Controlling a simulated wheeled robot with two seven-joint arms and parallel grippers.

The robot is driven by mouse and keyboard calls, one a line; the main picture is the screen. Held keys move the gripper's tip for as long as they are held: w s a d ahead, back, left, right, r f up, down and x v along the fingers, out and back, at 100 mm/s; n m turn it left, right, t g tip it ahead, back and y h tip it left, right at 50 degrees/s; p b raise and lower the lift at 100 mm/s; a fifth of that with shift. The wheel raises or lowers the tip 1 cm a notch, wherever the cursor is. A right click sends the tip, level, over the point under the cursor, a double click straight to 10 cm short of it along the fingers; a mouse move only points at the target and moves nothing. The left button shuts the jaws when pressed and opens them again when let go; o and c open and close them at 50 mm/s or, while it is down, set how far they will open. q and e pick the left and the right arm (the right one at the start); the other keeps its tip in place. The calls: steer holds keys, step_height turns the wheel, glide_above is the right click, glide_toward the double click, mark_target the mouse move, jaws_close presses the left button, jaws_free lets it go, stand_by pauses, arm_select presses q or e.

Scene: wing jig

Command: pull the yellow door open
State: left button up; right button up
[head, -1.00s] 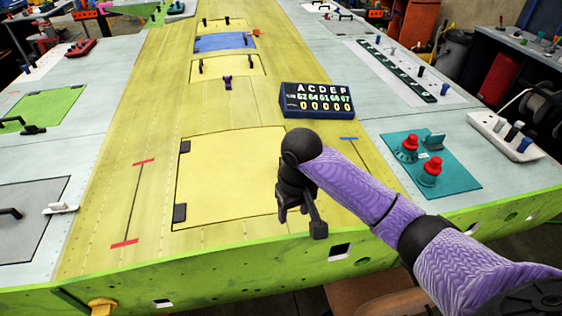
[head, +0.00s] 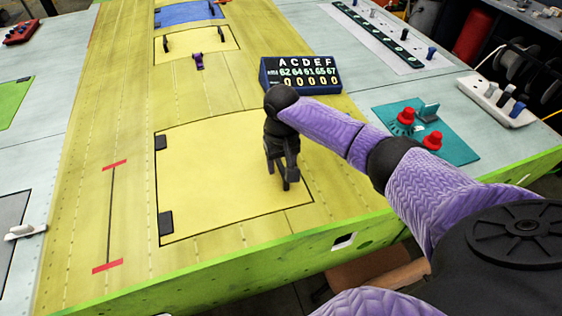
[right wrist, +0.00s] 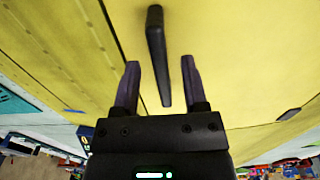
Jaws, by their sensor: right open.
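The yellow door (head: 215,190) is a flat panel in the yellow wing skin, with two black hinges on its left edge. It lies flush and looks closed. My right gripper (head: 283,178) is over the door's right part, pointing down. In the right wrist view, my right gripper (right wrist: 160,68) is open, with a dark bar handle (right wrist: 155,40) on the yellow surface running lengthwise between its fingers in the picture. No finger visibly touches the handle; I cannot tell how deep it sits between them. In the head view the handle is largely hidden by the gripper. My left gripper is not in view.
A dark blue counter box (head: 300,75) stands behind the door. A teal plate (head: 455,150) with red knobs lies to the right. A smaller yellow panel (head: 205,42) with black handles is farther back. The green wing edge (head: 230,272) runs in front.

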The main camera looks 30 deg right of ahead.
jaws_close()
stand_by(1.4)
